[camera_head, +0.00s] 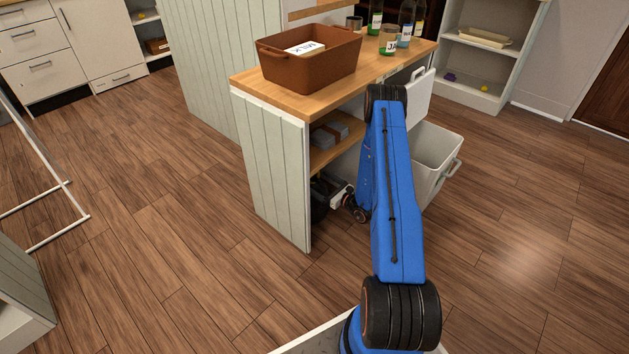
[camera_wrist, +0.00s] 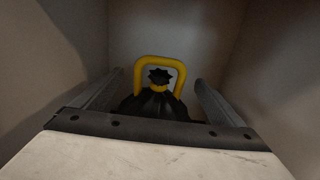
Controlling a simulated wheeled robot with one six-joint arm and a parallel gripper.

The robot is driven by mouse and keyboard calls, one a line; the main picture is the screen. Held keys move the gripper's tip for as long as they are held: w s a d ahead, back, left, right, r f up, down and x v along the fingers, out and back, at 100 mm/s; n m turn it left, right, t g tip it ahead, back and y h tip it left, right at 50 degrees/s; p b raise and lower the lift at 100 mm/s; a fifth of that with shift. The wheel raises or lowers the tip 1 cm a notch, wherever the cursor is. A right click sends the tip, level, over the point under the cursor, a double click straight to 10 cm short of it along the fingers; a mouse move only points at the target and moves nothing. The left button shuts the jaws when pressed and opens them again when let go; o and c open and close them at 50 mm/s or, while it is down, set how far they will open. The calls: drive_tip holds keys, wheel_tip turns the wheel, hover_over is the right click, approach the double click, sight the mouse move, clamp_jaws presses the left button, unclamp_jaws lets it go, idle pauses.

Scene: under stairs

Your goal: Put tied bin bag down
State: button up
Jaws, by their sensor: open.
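The tied bin bag is black with a gathered, spiky knot and a yellow loop handle. In the wrist view the bag (camera_wrist: 155,102) sits upright in a pale-walled space, its lower part hidden behind my gripper's body. My gripper (camera_wrist: 159,78) is open, with one finger on each side of the bag and handle. No clear contact between fingers and handle shows. In the head view my gripper (camera_head: 340,194) reaches low under the counter, and a dark shape beside it (camera_head: 319,200) looks like the bag, mostly hidden by the side panel.
The wooden counter (camera_head: 252,83) holds a brown basket (camera_head: 310,68) and several bottles and jars. A shelf below carries grey items (camera_head: 328,135). A white pull-out bin (camera_head: 437,160) stands open right of my arm.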

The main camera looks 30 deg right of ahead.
drive_tip(key=v, duration=0.8)
idle(0.4)
